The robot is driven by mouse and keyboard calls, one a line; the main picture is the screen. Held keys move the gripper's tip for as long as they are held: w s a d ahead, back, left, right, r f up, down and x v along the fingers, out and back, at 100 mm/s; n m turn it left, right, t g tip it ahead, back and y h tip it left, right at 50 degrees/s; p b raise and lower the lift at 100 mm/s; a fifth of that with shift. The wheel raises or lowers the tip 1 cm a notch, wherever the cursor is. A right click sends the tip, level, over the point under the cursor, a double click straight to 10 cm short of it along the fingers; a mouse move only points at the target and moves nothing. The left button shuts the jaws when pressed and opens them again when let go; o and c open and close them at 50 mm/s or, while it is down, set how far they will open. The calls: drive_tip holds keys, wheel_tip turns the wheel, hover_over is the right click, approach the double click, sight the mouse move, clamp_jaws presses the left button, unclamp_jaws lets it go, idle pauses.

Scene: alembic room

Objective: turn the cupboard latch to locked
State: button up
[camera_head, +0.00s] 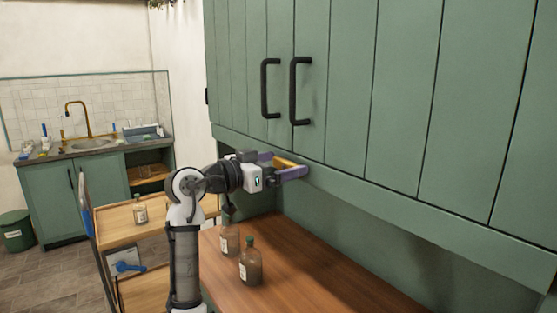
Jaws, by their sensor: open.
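The green cupboard (345,90) fills the upper right, with vertical plank doors that look shut. Two black bar handles (299,92) stand side by side on its doors. I cannot make out a latch; it may be hidden behind my gripper or too small to tell. My gripper (292,168) is open, with purple and yellow fingers pointing right at the cupboard's lower rail, below the handles. I cannot tell whether the fingers touch the rail. I see nothing held between them.
A wooden counter (310,279) lies below the cupboard, with two stoppered bottles (251,263) near my arm. A wooden shelf unit (117,214) with another bottle stands left. A sink (92,144) and a green bin (17,231) are at the far left. The counter's right part is clear.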

drive_tip(key=c, duration=0.7)
drive_tip(key=shift+d+f+m+b, duration=0.1)
drive_tip(key=shift+m+b, duration=0.2)
drive_tip(key=shift+b, duration=0.15)
drive_tip(key=shift+f+m+b, duration=0.15)
drive_tip(key=shift+m+b, duration=0.75)
drive_tip(key=shift+b, duration=0.15)
drive_tip(key=m+b, duration=0.4)
drive_tip(key=shift+s+d, duration=0.15)
drive_tip(key=shift+s, duration=0.05)
drive_tip(key=m+b, duration=0.1)
drive_tip(key=m, duration=0.2)
drive_tip(key=m+b, duration=0.2)
drive_tip(key=m, duration=0.2)
drive_tip(key=m+b, duration=0.2)
drive_tip(key=m, duration=0.2)
drive_tip(key=shift+s+d+f, duration=0.15)
drive_tip(key=shift+s+f, duration=0.05)
drive_tip(key=shift+f, duration=0.15)
drive_tip(key=shift+m, duration=0.4)
